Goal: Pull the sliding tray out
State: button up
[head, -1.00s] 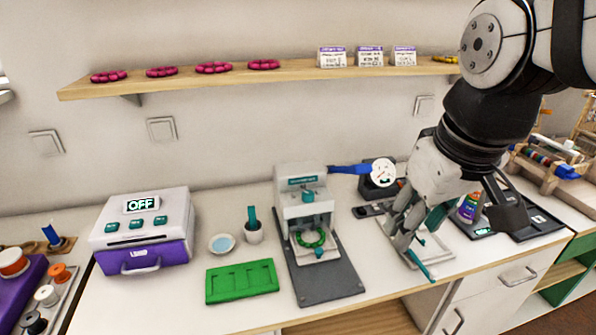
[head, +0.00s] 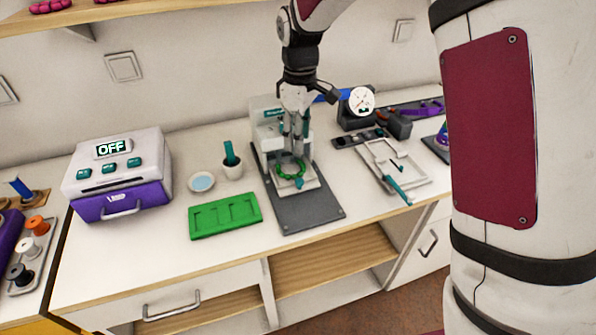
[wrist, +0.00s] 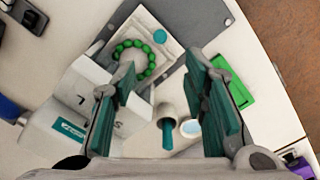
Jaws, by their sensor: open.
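The bead press (head: 262,118) is a pale machine on a dark grey base plate (head: 312,212). At its front sits a white tray (head: 312,182) with a green bead ring (head: 291,170) on it and a small teal knob (head: 299,183) at the front. In the wrist view the tray (wrist: 138,22), ring (wrist: 149,70) and knob (wrist: 160,36) show near the top. My gripper (head: 293,150) is open and empty, pointing down in front of the press, above the tray. In the wrist view my gripper (wrist: 162,70) has its teal-padded fingers wide apart, with the knob beyond the tips.
A green board (head: 225,215), a teal-handled cup (head: 232,170) and a small blue-filled dish (head: 202,182) stand left of the press. An oven reading OFF (head: 118,165) with a purple drawer is farther left. A white board with a teal tool (head: 398,188) lies to the right.

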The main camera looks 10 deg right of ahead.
aim_at(300, 180)
notch_tip(300, 180, down, 14)
jog(key=shift+r, duration=0.2)
jog(key=shift+c, duration=0.2)
grip_shut()
